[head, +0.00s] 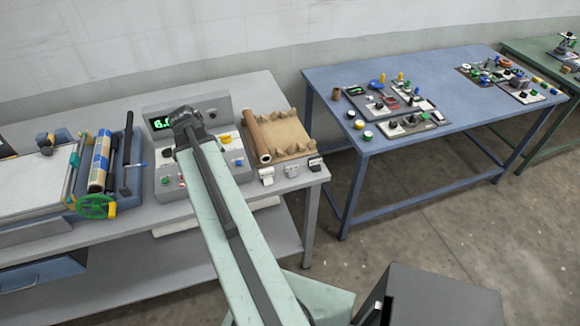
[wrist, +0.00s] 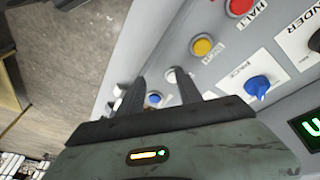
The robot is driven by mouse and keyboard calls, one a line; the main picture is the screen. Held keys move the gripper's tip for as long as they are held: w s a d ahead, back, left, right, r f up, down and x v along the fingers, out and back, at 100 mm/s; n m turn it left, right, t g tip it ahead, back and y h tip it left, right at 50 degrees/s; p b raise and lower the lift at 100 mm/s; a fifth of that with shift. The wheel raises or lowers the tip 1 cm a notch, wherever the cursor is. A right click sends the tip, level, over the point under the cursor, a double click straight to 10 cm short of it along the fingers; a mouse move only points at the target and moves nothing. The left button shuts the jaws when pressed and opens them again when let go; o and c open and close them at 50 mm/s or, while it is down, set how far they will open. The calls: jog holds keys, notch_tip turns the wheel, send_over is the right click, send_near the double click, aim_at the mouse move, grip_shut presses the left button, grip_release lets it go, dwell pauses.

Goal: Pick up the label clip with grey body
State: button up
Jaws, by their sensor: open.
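Three small label clips sit in a row at the front right edge of the grey table in the head view. The middle one (head: 292,171) looks grey, with a white clip (head: 267,177) to its left and a black-bodied clip (head: 316,164) to its right. My gripper (head: 184,118) is over the control panel, left of and well apart from the clips. In the wrist view my gripper (wrist: 161,82) has its two fingers apart with nothing held between them. The grey clip cannot be made out in the wrist view.
The control panel (wrist: 222,68) has a yellow button (wrist: 202,46), a red HALT button (wrist: 240,7) and a blue knob (wrist: 257,87). A brown roll (head: 257,137) and brown sheet (head: 288,134) lie behind the clips. A blue table (head: 440,85) stands right.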

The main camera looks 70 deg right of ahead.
jog(key=s+d+m+g, duration=0.1)
jog(key=s+d+m, duration=0.4)
jog(key=s+d, duration=0.45)
jog(key=m+g, duration=0.1)
jog(key=m, duration=0.3)
send_over(291, 164)
jog(key=w+a, duration=0.2)
jog(key=b+x, duration=0.7)
jog(key=shift+d+f+b, duration=0.1)
jog(key=shift+d+b, duration=0.1)
jog(key=shift+b, duration=0.15)
jog(key=shift+c, duration=0.3)
grip_shut()
